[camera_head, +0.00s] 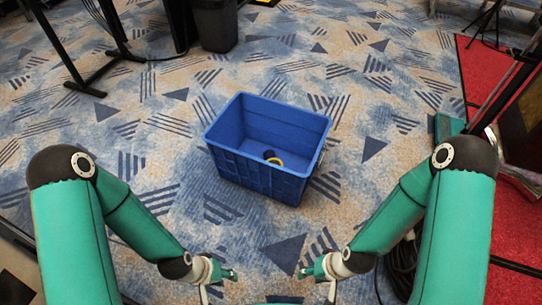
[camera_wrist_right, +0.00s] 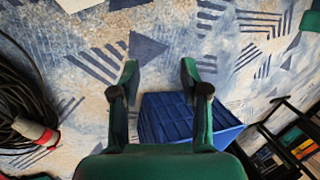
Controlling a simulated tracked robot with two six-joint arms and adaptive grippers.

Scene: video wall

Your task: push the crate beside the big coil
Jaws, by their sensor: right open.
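The blue crate (camera_head: 260,172) stands upright on the carpet in the middle of the head view. A small dark item and a yellow ring (camera_head: 275,161) lie in it. The crate also shows in the right wrist view (camera_wrist_right: 185,118), partly behind my right gripper (camera_wrist_right: 160,76). That gripper is open, with nothing between its fingers. In the head view my right gripper (camera_head: 314,272) is apart from the crate, on its near side. My left gripper (camera_head: 222,278) is near it to the left, its jaws unclear. A black cable coil (camera_head: 403,265) lies beside my right arm, partly hidden; it also shows in the right wrist view (camera_wrist_right: 22,100).
A red-tipped connector (camera_wrist_right: 35,132) lies by the coil. A dark bin (camera_head: 215,25) and black stand legs (camera_head: 75,60) are at the back left. A red carpet (camera_head: 485,75) and dark frames line the right side. The patterned floor around the crate is clear.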

